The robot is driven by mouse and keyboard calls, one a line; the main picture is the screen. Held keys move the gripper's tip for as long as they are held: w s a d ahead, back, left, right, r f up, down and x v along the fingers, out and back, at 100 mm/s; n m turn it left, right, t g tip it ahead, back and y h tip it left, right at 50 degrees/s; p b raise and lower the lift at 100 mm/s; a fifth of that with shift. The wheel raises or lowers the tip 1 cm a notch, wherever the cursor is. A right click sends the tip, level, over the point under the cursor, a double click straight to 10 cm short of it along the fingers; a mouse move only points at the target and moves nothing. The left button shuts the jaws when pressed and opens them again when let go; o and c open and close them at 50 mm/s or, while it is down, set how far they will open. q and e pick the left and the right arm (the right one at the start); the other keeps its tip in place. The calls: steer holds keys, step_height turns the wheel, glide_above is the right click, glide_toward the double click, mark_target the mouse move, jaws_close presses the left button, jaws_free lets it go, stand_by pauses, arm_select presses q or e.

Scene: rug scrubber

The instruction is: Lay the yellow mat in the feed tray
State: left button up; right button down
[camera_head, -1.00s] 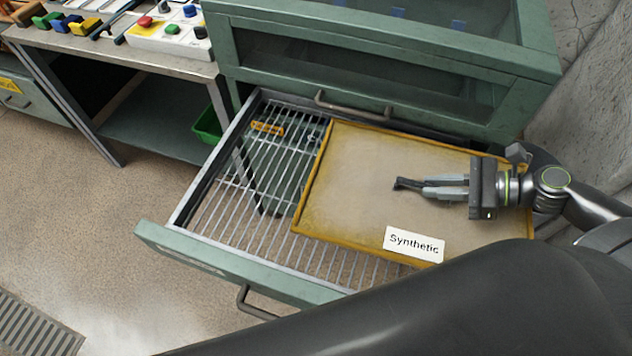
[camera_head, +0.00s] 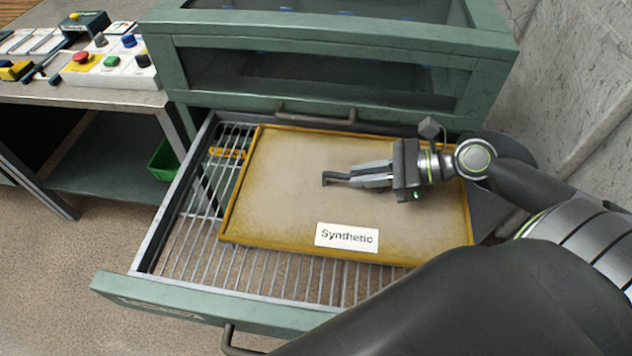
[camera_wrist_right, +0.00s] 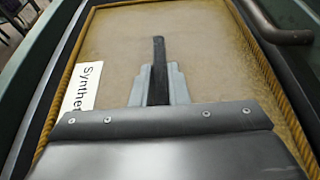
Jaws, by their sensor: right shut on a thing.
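The yellow mat (camera_head: 285,190) is a beige sheet with a yellow-brown rim and a white "Synthetic" label. It is roughly level over the right and middle part of the open feed tray (camera_head: 150,245), a green drawer with a metal bar grid. Bars show bare at the left and front; I cannot tell whether the mat touches them. My right gripper (camera_head: 345,179) is above the mat's middle, shut on a dark strip at the mat. The right wrist view shows this strip between the fingers (camera_wrist_right: 158,75). My left gripper is not in view.
A green cabinet (camera_head: 330,35) stands behind the tray, with a bar handle (camera_head: 315,112) close to the mat's far edge. A side table (camera_head: 60,93) with buttons and tools is at the left, a green bin (camera_head: 163,160) below. A grey wall is at the right.

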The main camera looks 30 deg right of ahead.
mark_target(316, 182)
steer(key=w+a, duration=0.4)
steer(key=a, duration=0.1)
steer(key=w+a, duration=0.1)
steer(key=a, duration=0.1)
steer(key=shift+w+a+r, duration=0.15)
steer(key=shift+w+a, duration=0.2)
steer(key=shift+w, duration=0.05)
step_height(316, 182, down, 3)
steer(key=shift+f+b, duration=0.15)
steer(key=shift+b, duration=0.55)
steer(key=shift+f, duration=0.2)
steer(key=shift+d, duration=0.1)
steer(key=shift+f, duration=0.55)
steer(key=c, duration=1.4)
jaws_free()
steer(key=shift+s, duration=0.1)
steer(key=shift+c, duration=0.2)
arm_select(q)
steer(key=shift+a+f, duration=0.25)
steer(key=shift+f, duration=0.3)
arm_select(e)
steer(key=shift+o, duration=0.2)
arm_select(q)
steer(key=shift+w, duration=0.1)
